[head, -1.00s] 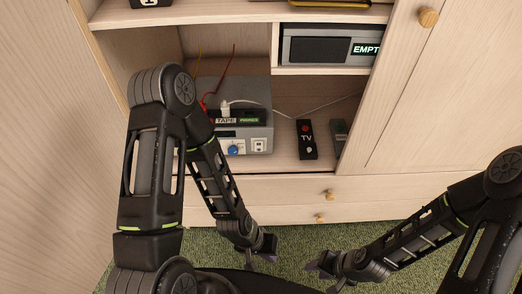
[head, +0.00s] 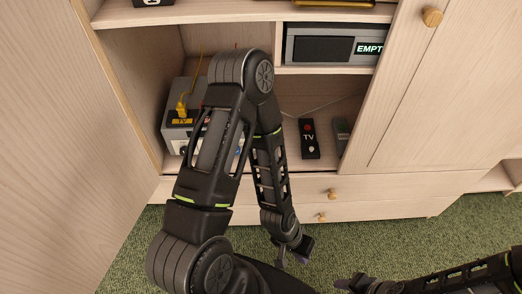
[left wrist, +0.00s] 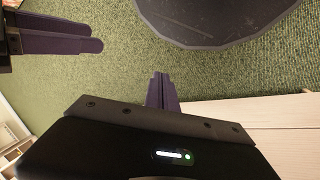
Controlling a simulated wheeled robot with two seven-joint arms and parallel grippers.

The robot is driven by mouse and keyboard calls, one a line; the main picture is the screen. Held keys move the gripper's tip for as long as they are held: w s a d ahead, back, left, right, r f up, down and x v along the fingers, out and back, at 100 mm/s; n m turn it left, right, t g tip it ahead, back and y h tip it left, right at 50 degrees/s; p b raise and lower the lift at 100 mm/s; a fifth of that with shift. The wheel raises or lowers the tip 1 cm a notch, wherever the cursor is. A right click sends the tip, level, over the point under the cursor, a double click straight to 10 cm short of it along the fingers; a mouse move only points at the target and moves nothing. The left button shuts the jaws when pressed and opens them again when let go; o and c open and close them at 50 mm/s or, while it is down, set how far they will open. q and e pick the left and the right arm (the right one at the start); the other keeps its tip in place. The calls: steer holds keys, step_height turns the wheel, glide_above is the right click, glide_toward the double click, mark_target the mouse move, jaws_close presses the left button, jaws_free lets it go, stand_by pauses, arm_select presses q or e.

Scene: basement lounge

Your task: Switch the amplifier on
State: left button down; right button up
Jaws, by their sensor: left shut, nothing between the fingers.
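The amplifier seems to be the grey box (head: 173,134) on the low left shelf of the cabinet in the head view. Its left end shows, and my left arm hides most of its front, including the white switch plate seen earlier. My left gripper (head: 293,256) is below and in front of the shelf, low over the carpet, apart from the box. Its fingers are together and empty, also in the left wrist view (left wrist: 161,92). My right gripper (head: 346,284) is low at the bottom edge of the head view; its opening is unclear.
A yellow plug (head: 182,107) stands on the box's left end. A black TV remote (head: 309,138) lies right of the box, with a grey device (head: 342,131) beyond it. A box marked EMPTY (head: 330,47) sits above. Drawers (head: 400,190) front the cabinet; green carpet (head: 440,232) lies open.

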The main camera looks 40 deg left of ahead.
arm_select(q)
steer(key=w+a+r+m+t+y, duration=0.1)
steer(key=w+a+r+m+t, duration=0.1)
steer(key=a+r, duration=0.3)
steer(key=w+a+r+m+t+y, duration=0.1)
steer(key=w+a+r+m, duration=0.4)
steer(key=a, duration=0.8)
steer(key=w+a+r+m+t+y+p, duration=0.1)
steer(key=w+a+r+m+t, duration=0.2)
steer(key=a, duration=0.6)
step_height(320, 180, up, 3)
steer(key=shift+w+a+f+m+y, duration=0.15)
steer(key=shift+w+a+m+y, duration=0.15)
steer(key=shift+m+y, duration=0.1)
steer(key=shift+f, duration=0.1)
steer(key=x, duration=0.3)
steer(key=w+a+x, duration=0.1)
steer(key=x, duration=0.3)
steer(key=r+x, duration=0.1)
steer(key=x, duration=0.3)
steer(key=shift+w+a+f, duration=0.15)
steer(key=shift+w+a, duration=0.2)
steer(key=shift+a, duration=0.05)
steer(key=shift+w+a+f, duration=0.1)
steer(key=shift+w+a, duration=0.2)
steer(key=shift+w, duration=0.15)
